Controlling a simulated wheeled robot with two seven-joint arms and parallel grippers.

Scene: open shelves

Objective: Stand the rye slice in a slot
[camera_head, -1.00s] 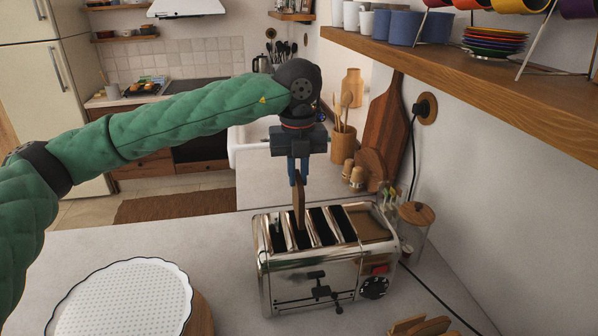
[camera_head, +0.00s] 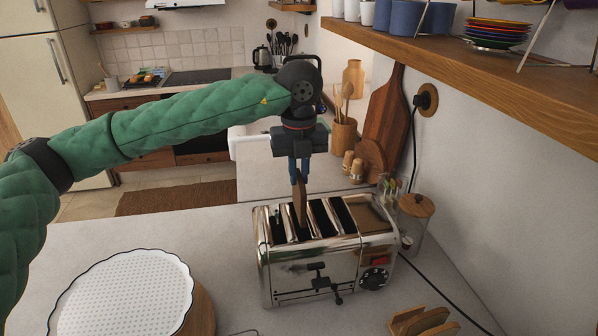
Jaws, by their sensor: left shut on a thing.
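The rye slice (camera_head: 299,201) is a thin brown slice, seen nearly edge-on and upright. My left gripper (camera_head: 299,176) is shut on its top and points straight down over the toaster. The chrome toaster (camera_head: 310,262) stands on the counter with several dark slots in its top. The slice's lower end is at the left part of the slot area, by the second slot from the left; I cannot tell how far it is inside. My right gripper is not in view.
A white perforated plate (camera_head: 122,300) on a wooden board lies at the front left. A wooden rack (camera_head: 422,322) is at the front right. A glass jar (camera_head: 415,222) and cord stand right of the toaster. A wooden shelf (camera_head: 480,75) juts out at upper right.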

